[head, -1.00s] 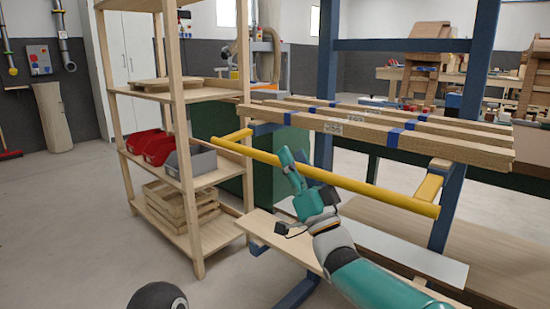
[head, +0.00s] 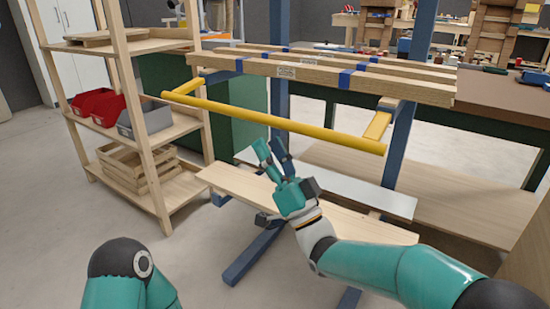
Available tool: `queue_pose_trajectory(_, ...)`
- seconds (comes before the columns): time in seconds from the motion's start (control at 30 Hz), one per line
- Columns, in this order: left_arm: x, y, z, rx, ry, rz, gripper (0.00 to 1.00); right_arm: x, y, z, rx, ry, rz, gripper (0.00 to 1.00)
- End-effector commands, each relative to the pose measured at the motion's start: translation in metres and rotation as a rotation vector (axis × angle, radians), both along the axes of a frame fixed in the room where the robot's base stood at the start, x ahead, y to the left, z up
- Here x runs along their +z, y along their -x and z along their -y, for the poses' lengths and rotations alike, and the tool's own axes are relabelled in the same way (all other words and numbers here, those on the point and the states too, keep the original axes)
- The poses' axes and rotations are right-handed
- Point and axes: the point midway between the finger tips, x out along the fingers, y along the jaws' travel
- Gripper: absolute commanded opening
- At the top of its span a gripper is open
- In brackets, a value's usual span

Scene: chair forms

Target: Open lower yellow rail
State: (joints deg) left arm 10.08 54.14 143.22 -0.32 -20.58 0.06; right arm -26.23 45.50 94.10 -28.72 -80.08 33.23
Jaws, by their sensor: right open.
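The yellow rail (head: 230,111) is a long round bar that crosses in front of the blue-posted rack, below the wooden beams. A yellow side arm (head: 377,126) joins it at the right end and another (head: 187,87) at the left end. My right gripper (head: 270,147) is teal and dark, open and empty. Its fingers point up, and their tips show just below the middle of the rail, with a small gap in the picture. I cannot tell the gap in depth. Only a part of my left arm shows at the bottom left; its gripper is out of view.
Wooden beams with blue bands (head: 320,73) lie on the rack above the rail. A wooden board (head: 225,184) and a pale panel (head: 392,200) lie below my gripper. A wooden shelf (head: 182,128) with red and grey bins stands close on the left. Bare floor is at the front left.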

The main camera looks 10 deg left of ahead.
Motion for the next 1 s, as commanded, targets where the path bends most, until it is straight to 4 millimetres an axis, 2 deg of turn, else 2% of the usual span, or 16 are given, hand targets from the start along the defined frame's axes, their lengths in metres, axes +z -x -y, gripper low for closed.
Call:
queue_pose_trajectory(0.13, 0.0, 0.0, 0.0, 0.0, 0.0, 0.0, 0.4, -0.01, 0.006, 0.008, 0.0, 0.0, -0.002, 0.47)
queue_pose_trajectory(0.47, -0.001, 0.0, 0.0, 0.0, 0.0, 0.0, 0.4, -0.012, 0.008, 0.01, 0.0, -0.001, -0.001, 0.47)
queue_pose_trajectory(0.57, -0.001, 0.0, 0.0, 0.0, 0.0, 0.0, 0.4, -0.012, 0.008, 0.01, -0.007, 0.005, 0.003, 0.31)
queue_pose_trajectory(0.67, -0.001, 0.0, 0.0, 0.0, 0.0, 0.0, 0.4, -0.021, 0.002, 0.005, -0.023, 0.053, -0.022, 0.14)
queue_pose_trajectory(0.73, -0.001, 0.0, 0.0, 0.0, 0.0, 0.0, 0.4, -0.034, -0.008, 0.001, -0.049, 0.109, -0.072, 0.03)
queue_pose_trajectory(0.77, -0.001, 0.0, 0.0, 0.0, 0.0, 0.0, 0.4, -0.042, -0.015, 0.0, -0.067, 0.135, -0.106, 0.0)
queue_pose_trajectory(0.87, -0.001, 0.0, 0.0, 0.0, 0.0, 0.0, 0.4, -0.082, -0.041, 0.001, -0.139, 0.242, -0.275, 0.0)
queue_pose_trajectory(0.97, -0.001, 0.0, 0.0, 0.0, 0.0, 0.0, 0.4, -0.14, -0.062, 0.006, -0.204, 0.359, -0.517, 0.0)
queue_pose_trajectory(1.0, -0.001, 0.0, 0.0, 0.0, 0.0, 0.0, 0.4, -0.166, -0.065, 0.009, -0.22, 0.404, -0.627, 0.0)
